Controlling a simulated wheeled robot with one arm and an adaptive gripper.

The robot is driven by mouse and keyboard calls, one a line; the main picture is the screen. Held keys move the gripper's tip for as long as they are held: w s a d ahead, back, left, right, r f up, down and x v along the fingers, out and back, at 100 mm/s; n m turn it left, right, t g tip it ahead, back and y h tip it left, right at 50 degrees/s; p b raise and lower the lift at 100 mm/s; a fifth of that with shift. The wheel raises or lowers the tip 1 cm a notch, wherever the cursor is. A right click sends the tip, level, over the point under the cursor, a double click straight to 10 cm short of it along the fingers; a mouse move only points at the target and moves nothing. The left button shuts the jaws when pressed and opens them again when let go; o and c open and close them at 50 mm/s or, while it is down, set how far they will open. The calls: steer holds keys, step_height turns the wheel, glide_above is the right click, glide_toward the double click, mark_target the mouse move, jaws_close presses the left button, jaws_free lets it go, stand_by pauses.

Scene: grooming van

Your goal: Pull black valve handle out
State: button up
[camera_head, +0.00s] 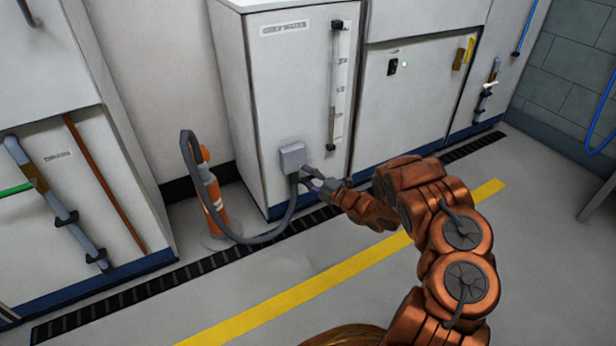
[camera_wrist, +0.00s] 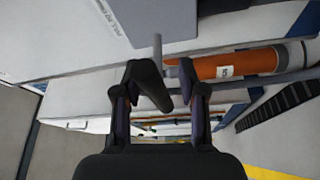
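A dark bar, apparently the black valve handle (camera_wrist: 153,86), shows between the fingers of my gripper (camera_wrist: 160,70) in the wrist view. It lies slanted, close against the left finger, with a gap to the right finger. I cannot tell whether it touches the left finger. A thin grey stem (camera_wrist: 157,46) comes down to it from the grey box above. In the head view my gripper (camera_head: 314,180) is just below and right of the grey valve box (camera_head: 293,158) on the grey water cabinet (camera_head: 283,100). The handle is too small to make out there.
A grey hose (camera_head: 268,238) runs from below the box to an orange cylinder (camera_head: 211,198) on the left. A vertical gauge (camera_head: 339,85) is on the cabinet above. A black floor grate (camera_head: 225,252) runs along the cabinets. The floor by the yellow stripe (camera_head: 290,303) is clear.

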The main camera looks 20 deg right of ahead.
stand_by(0.3)
steer(key=r+v, duration=0.1)
steer(key=v, duration=1.1)
steer(key=shift+f, duration=0.45)
steer(key=shift+w, duration=0.1)
